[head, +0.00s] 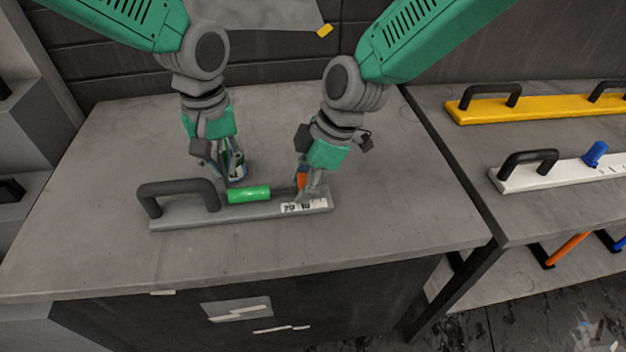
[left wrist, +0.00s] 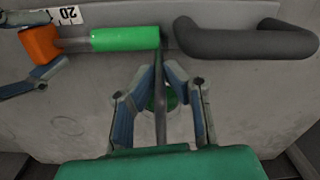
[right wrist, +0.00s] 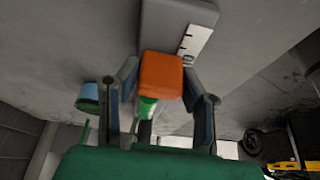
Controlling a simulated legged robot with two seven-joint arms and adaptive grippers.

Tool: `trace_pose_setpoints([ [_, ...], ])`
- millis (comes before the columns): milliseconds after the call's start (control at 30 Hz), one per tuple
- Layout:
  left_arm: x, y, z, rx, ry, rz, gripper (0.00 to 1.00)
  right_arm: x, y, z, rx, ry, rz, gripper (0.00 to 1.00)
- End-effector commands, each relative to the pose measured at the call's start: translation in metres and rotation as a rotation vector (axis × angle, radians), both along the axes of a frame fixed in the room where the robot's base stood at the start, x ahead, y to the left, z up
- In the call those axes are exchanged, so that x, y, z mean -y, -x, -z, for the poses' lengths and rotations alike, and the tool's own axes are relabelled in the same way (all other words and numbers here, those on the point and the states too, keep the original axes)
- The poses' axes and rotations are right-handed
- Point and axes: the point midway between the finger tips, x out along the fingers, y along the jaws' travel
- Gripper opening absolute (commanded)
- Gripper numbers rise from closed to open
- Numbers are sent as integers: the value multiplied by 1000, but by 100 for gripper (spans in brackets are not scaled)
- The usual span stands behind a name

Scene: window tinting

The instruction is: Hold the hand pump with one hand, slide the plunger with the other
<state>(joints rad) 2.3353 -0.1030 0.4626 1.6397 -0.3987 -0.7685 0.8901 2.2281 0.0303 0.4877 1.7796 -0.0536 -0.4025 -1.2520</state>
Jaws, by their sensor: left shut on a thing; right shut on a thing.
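The hand pump lies on the grey cabinet top. It has a long grey base (head: 180,222), a black loop handle (head: 178,188), a green cylinder (head: 248,194) and a scale label (head: 304,207). An orange block (left wrist: 40,44), which I take to be the plunger, is on a rod beyond the green cylinder. My left gripper (left wrist: 160,75) is closed around a thin dark bar (left wrist: 160,110) at the handle-side end of the green cylinder. My right gripper (right wrist: 156,78) is shut on the orange block, beside the label; its fingers partly hide the block in the head view.
A small round can (head: 238,166) stands behind my left gripper, close to it. The cabinet top is clear in front of the pump.

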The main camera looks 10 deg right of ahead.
Motion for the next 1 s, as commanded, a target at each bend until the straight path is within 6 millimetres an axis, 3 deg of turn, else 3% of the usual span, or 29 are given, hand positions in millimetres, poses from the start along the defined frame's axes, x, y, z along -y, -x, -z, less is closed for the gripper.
trace_pose_setpoints([
  [100,1,0,0,-1,1,1,0,0,-1,-1,3,-2,1,0],
  [133,1,1,0,-1,1,1,0,0,-1,-1,3,-2,1,37],
  [200,1,0,0,-1,1,1,0,0,-1,-1,3,-2,1,55],
  [500,0,0,0,0,0,0,0,1,-1,-1,2,-1,1,55],
  [633,0,0,0,0,0,0,0,4,-1,-11,3,-1,0,55],
  [1000,0,0,0,1,0,0,0,33,-2,-80,5,-3,2,55],
])
